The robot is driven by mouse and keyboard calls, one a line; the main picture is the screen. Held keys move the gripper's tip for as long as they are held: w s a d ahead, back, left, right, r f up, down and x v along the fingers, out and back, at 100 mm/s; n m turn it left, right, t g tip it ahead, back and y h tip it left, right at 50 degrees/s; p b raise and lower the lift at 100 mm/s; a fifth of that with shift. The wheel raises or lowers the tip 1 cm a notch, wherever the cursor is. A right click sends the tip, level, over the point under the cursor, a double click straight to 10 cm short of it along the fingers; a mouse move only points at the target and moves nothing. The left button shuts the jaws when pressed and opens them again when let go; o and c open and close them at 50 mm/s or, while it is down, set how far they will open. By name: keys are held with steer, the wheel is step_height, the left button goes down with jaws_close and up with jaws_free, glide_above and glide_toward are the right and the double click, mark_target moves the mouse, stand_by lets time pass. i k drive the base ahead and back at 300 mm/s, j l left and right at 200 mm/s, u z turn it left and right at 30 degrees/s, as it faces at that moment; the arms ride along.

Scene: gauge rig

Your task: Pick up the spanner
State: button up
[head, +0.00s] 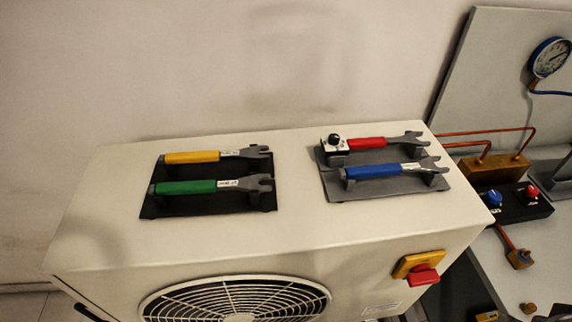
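Several spanners lie in holders on top of a beige box-shaped unit. A yellow-handled spanner (193,157) and a green-handled spanner (185,187) lie on a black holder (152,208) at the left. A red-handled spanner (367,143) and a blue-handled spanner (373,171) lie on a grey holder (334,191) at the right. Their grey open jaws all point right. A small white box with a black knob (335,143) stands at the left end of the red spanner and hides part of it. My gripper is not in view.
The beige unit (300,222) has a fan grille (237,300) and a red-and-yellow switch (420,268) on its front. A wall stands behind it. At the right are copper pipes (487,133), a gauge (549,57) and a black control box (523,204). The unit's top is clear between the holders.

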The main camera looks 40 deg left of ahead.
mark_target(248, 184)
steer(key=k+l+u, duration=0.1)
steer(key=u, duration=1.05)
steer(key=i+u, duration=0.1)
steer(key=u, duration=1.1)
